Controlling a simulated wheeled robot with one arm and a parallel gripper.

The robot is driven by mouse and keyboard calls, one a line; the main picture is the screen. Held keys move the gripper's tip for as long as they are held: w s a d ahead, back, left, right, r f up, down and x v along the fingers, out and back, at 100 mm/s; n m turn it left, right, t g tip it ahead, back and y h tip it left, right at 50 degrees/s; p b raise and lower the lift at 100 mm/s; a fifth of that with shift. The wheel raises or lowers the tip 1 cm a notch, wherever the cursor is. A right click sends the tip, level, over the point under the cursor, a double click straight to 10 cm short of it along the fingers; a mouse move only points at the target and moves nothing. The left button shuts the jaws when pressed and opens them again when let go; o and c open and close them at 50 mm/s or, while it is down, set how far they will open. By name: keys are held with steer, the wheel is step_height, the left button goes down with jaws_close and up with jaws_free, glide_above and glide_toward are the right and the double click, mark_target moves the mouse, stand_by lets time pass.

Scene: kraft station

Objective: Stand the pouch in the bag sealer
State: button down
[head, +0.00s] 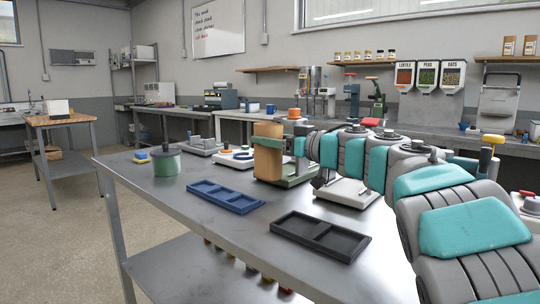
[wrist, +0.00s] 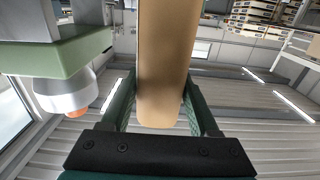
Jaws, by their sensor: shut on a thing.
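The tan kraft pouch (head: 268,160) is upright in the head view, and it also runs down the middle of the wrist view (wrist: 165,60). My gripper (head: 291,147) is shut on the pouch from the right, with a finger on each side of it in the wrist view (wrist: 163,112). A green-based device (head: 300,178), which looks like the bag sealer, stands behind and right of the pouch's lower end. I cannot tell whether the pouch's bottom touches it. A green part with a white cylinder also shows close on the left in the wrist view (wrist: 60,60).
On the steel table are a blue tray (head: 225,196), a black tray (head: 320,236), a green round pot (head: 166,161) and a grey fixture (head: 200,146). A white device (head: 347,193) stands under my arm. The table's front left is clear.

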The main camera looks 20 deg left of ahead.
mark_target(279, 156)
steer(key=shift+f, duration=1.75)
steer(key=shift+f, duration=0.1)
steer(key=shift+c, duration=0.7)
jaws_free()
steer(key=shift+f, duration=0.1)
